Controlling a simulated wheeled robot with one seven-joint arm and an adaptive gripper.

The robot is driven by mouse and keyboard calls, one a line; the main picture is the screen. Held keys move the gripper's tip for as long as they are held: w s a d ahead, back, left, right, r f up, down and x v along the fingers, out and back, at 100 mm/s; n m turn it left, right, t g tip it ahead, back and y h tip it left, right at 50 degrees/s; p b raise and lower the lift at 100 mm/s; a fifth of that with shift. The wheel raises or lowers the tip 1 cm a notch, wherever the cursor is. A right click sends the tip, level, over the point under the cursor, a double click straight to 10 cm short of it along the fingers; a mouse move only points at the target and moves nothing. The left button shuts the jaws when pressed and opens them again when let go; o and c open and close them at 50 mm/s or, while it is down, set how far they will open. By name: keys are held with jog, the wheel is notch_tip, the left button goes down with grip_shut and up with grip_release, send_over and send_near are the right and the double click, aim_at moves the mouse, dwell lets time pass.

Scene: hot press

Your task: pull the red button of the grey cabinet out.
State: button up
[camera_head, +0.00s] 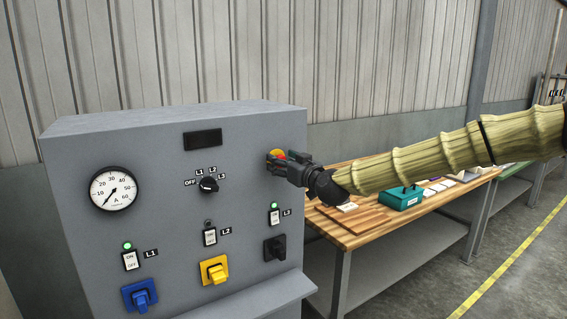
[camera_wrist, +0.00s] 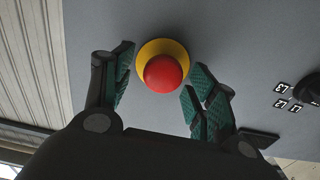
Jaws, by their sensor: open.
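The grey cabinet (camera_head: 160,180) stands at the left in the head view. Its red button (camera_wrist: 164,73) sits on a round yellow base (camera_wrist: 148,52) on the cabinet's face and shows near the top middle in the wrist view. In the head view the button (camera_head: 278,153) is partly hidden by my gripper (camera_head: 284,165), which is at the upper right of the panel. In the wrist view my gripper (camera_wrist: 158,85) is open. Its green-padded fingers are on either side of the button, with a gap visible on both sides.
The panel also carries a rotary switch (camera_head: 208,185), a round gauge (camera_head: 113,190), and blue (camera_head: 140,296), yellow (camera_head: 214,270) and black (camera_head: 275,248) knobs. A wooden-topped workbench (camera_head: 350,232) with a teal box (camera_head: 402,198) stands right of the cabinet, below my arm.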

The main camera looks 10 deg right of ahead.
jog(key=v, duration=1.2)
jog(key=shift+d, duration=0.1)
dwell(0.4)
jog(key=s+a+f+m+g+h, duration=0.1)
jog(key=s+a+f+g, duration=0.3)
jog(key=f, duration=1)
jog(key=s+f+g, duration=0.2)
jog(key=s+f, duration=0.3)
jog(key=f, duration=0.8)
jog(key=s+a+f+m+g+h, duration=0.1)
jog(key=s+a+f+g, duration=0.3)
jog(key=f, duration=1)
jog(key=s+d+f+g+h, duration=0.1)
jog(key=s+f+g, duration=0.1)
jog(key=s+f, duration=0.5)
jog(key=s+d+f+m+g+h, duration=0.1)
jog(key=s+f, duration=0.6)
jog(key=s, duration=0.9)
jog(key=s+d+f+m+g+h, duration=0.1)
jog(key=s+d+f+g, duration=0.2)
jog(key=s+f, duration=0.5)
jog(key=s+g, duration=0.1)
jog(key=s, duration=0.3)
jog(key=shift+s+h, duration=0.3)
jog(key=shift+s, duration=0.05)
